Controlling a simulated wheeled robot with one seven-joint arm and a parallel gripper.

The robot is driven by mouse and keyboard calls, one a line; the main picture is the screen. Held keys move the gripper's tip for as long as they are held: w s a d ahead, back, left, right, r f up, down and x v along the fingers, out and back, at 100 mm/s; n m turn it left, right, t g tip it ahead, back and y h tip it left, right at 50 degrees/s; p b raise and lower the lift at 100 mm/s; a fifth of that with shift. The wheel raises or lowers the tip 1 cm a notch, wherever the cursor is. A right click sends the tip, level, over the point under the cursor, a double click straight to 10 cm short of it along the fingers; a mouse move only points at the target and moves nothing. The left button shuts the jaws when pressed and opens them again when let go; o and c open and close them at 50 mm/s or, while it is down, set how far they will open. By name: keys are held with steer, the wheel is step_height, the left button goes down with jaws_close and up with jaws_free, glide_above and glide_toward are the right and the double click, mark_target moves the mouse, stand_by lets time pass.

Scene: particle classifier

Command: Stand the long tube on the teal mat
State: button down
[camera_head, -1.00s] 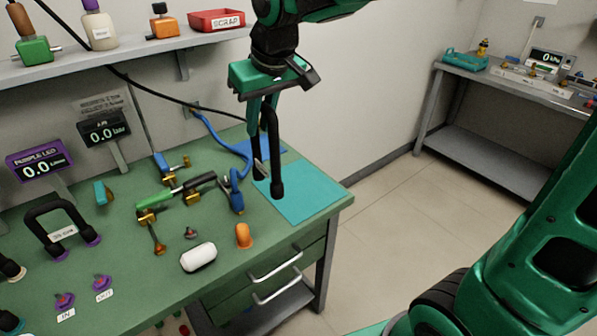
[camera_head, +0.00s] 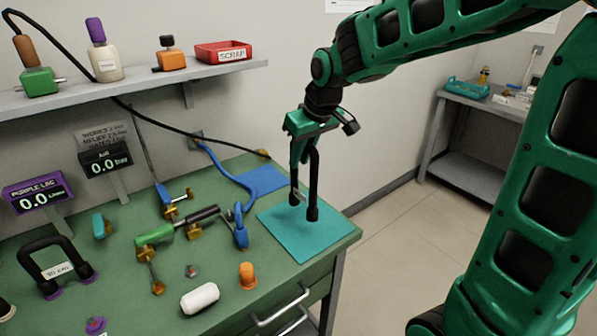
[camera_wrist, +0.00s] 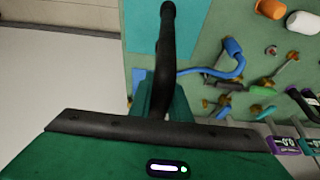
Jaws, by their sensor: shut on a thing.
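The long tube (camera_head: 314,185) is a black U-shaped tube held upright, bend up and both legs pointing down. My gripper (camera_head: 299,155) is shut on its upper part, which is partly hidden by the fingers. The tube's lower ends appear over the back part of the teal mat (camera_head: 300,240), at the bench's right corner. I cannot tell whether they touch it. In the wrist view the tube (camera_wrist: 167,55) extends away from my gripper, with the mat (camera_wrist: 192,45) behind it.
A blue mat (camera_head: 262,180) with a blue hose lies behind the teal mat. Brass fittings with a green-and-black tube (camera_head: 190,225) are to the left. An orange cap (camera_head: 248,275) and a white capsule (camera_head: 200,298) lie in front. A shorter labelled black U-tube (camera_head: 45,258) stands far left.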

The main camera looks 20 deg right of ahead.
steer(key=shift+w+d+f, duration=0.1)
steer(key=shift+d+f, duration=0.05)
steer(key=shift+f, duration=0.95)
steer(key=shift+d+f, duration=0.1)
steer(key=shift+f, duration=0.95)
steer(key=c, duration=1.7)
jaws_free()
steer(key=shift+o, duration=0.2)
